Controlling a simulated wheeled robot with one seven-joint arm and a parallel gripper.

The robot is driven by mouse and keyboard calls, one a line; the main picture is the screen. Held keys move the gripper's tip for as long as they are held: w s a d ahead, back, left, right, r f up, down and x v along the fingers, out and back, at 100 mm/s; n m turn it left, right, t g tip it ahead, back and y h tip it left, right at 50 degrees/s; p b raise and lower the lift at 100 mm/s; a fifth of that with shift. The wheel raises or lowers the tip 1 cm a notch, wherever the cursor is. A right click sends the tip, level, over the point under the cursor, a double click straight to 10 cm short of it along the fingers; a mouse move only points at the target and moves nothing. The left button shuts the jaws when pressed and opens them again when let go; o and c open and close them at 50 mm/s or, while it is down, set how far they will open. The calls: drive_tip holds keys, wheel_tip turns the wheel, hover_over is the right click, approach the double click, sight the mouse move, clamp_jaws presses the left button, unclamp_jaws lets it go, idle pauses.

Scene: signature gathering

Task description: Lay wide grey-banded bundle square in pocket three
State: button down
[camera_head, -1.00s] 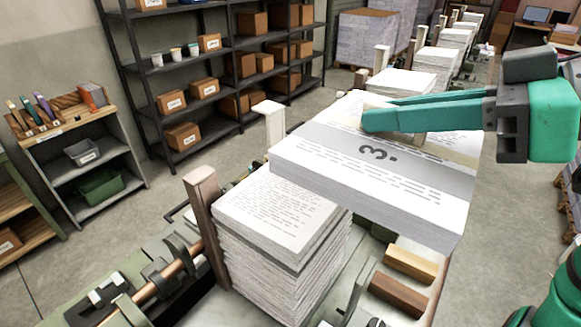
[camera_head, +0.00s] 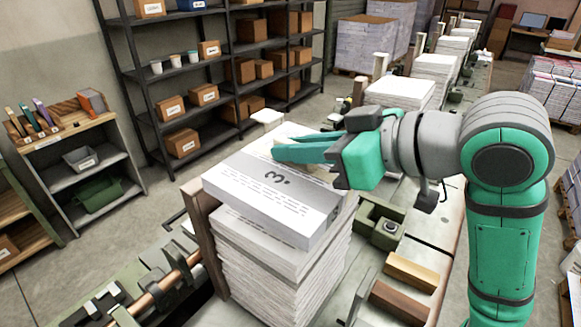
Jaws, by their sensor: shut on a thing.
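The wide grey-banded bundle (camera_head: 265,195), white printed sheets with a grey band marked "3.", is in my gripper (camera_head: 280,150). The teal fingers reach over its far part, and their tips are partly hidden. The bundle is above the near paper stack (camera_head: 270,262), turned at an angle to it. A lower sheet edge shows under its near left side; I cannot tell whether the bundle touches the stack. Pocket numbers are not readable.
More paper stacks (camera_head: 400,88) stand in a row beyond, along the machine. Two wooden blocks (camera_head: 400,298) and a green metal fixture (camera_head: 380,220) lie right of the near stack. A copper-coloured rod (camera_head: 155,283) runs at front left. Shelves (camera_head: 190,95) stand behind.

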sight(294, 169)
drive_tip(key=shift+w+a+f, duration=0.15)
drive_tip(key=shift+a+f, duration=0.1)
drive_tip(key=shift+f, duration=0.05)
drive_tip(key=shift+w+a+f, duration=0.1)
drive_tip(key=shift+a+f, duration=0.05)
drive_tip(key=shift+f, duration=1.65)
drive_tip(key=shift+f, duration=0.1)
drive_tip(key=c, duration=1.8)
unclamp_jaws()
drive_tip(key=shift+o, duration=0.2)
drive_tip(key=shift+d+r, duration=0.25)
drive_tip(key=shift+d, duration=0.05)
drive_tip(key=v, duration=1.1)
drive_tip(key=shift+s, duration=0.3)
drive_tip(key=shift+d+f, duration=0.1)
